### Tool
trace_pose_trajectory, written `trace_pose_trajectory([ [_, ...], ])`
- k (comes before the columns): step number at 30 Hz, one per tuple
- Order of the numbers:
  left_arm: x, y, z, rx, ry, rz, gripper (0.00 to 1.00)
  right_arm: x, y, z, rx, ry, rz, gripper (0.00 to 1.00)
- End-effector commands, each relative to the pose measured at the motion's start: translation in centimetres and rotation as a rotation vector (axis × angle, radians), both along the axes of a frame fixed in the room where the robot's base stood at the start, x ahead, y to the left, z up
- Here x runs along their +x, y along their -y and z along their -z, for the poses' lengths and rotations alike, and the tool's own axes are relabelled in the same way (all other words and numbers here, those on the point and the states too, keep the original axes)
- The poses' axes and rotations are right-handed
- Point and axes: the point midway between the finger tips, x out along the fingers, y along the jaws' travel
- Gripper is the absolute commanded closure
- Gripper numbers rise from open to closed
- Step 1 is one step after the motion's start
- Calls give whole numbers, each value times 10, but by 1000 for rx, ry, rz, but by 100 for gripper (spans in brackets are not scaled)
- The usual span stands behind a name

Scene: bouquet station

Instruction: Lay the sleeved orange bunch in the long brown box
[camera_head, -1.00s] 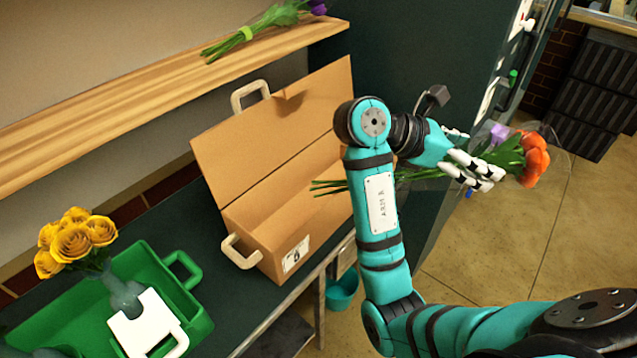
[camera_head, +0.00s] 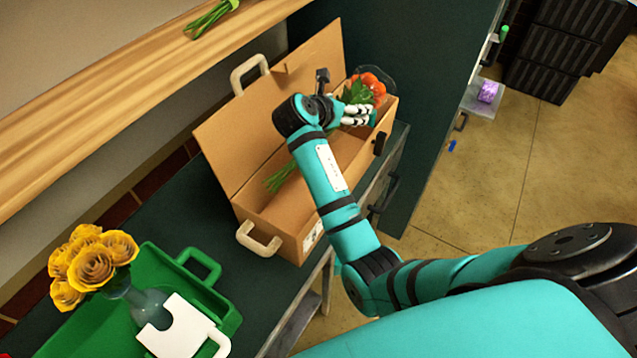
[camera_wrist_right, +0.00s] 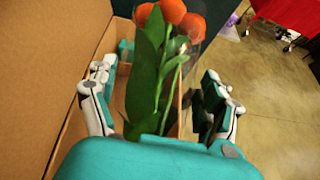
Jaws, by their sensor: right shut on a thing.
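The orange bunch (camera_head: 367,84) has orange blooms, green leaves and a clear sleeve. Its stems (camera_head: 283,178) show left of my arm, over the inside of the long brown box (camera_head: 306,232). The box stands on the dark counter with its lid raised at the back. My right gripper (camera_head: 366,113) is at the box's far right end, shut on the bunch. In the right wrist view the orange blooms (camera_wrist_right: 172,14) point away between the fingers (camera_wrist_right: 158,105), beside the brown cardboard. I cannot tell whether the bunch touches the box floor. My left gripper is out of view.
A green tray (camera_head: 222,306) with a vase (camera_head: 150,308) of yellow flowers (camera_head: 93,262) and a white piece (camera_head: 183,328) is at lower left. A wooden shelf (camera_head: 120,85) runs above the box. A dark cabinet (camera_head: 420,60) stands behind the box's right end.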

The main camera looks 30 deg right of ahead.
Motion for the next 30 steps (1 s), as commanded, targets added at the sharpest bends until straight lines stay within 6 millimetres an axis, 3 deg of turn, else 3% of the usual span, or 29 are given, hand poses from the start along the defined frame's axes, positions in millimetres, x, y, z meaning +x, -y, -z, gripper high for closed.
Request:
trace_pose_trajectory([
  [4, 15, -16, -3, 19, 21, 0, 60, 15, -14, 18, 6, 0, -61, 73],
  [9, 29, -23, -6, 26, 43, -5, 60, 20, -20, 40, 8, -6, -83, 73],
  [15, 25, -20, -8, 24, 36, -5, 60, 19, -20, 76, 9, -5, -82, 73],
  [30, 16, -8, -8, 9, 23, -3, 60, 20, -20, 125, 9, -1, -82, 73],
])
